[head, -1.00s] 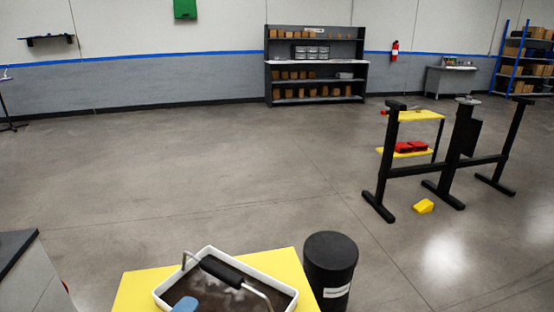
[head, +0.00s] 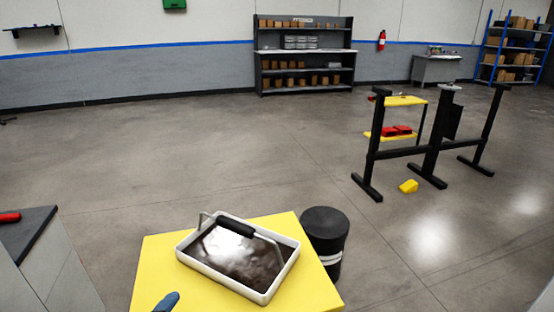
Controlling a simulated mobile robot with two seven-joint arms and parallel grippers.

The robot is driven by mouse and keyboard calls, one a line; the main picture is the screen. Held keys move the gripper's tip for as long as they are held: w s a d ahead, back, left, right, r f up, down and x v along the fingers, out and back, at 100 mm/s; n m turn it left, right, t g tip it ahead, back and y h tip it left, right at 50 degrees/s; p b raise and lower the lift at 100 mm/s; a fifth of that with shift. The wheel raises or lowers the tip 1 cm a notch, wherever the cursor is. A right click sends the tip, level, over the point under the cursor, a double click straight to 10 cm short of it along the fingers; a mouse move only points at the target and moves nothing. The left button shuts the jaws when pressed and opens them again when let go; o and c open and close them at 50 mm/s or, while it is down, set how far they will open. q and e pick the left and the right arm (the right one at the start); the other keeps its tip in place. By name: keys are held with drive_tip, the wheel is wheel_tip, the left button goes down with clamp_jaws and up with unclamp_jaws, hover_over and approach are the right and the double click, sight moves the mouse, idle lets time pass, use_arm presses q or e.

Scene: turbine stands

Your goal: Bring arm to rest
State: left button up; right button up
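No arm or gripper of mine can be clearly made out in the head view. A white tray (head: 270,291) with dark, shiny contents sits on a yellow tabletop (head: 160,262) in the lower middle. A paint roller with a black sleeve (head: 235,229) and a bent metal frame lies across the tray. A blue rounded piece (head: 167,302) shows at the bottom edge, left of the tray; most of it is cut off.
A black bin (head: 325,232) stands right of the yellow table. A grey cabinet (head: 40,255) is at the left. A black stand frame (head: 425,150) and a yellow wedge (head: 408,186) are at the right. Shelves (head: 305,55) line the back wall. The middle floor is open.

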use_arm(q)
drive_tip(key=s+a+f+n+g+y+p, duration=0.2)
drive_tip(key=s+a+f+n, duration=0.2)
drive_tip(key=s, duration=0.6)
drive_tip(key=s+a+f+n+g+y+p, duration=0.2)
drive_tip(key=s+a+f+n+g, duration=0.1)
drive_tip(key=s+f+n, duration=0.5)
drive_tip(key=s+a+n, duration=0.1)
drive_tip(key=s, duration=0.1)
drive_tip(key=shift+s+f+n+g, duration=0.15)
drive_tip(key=shift+s+n+g, duration=0.15)
drive_tip(key=shift+s+n, duration=0.1)
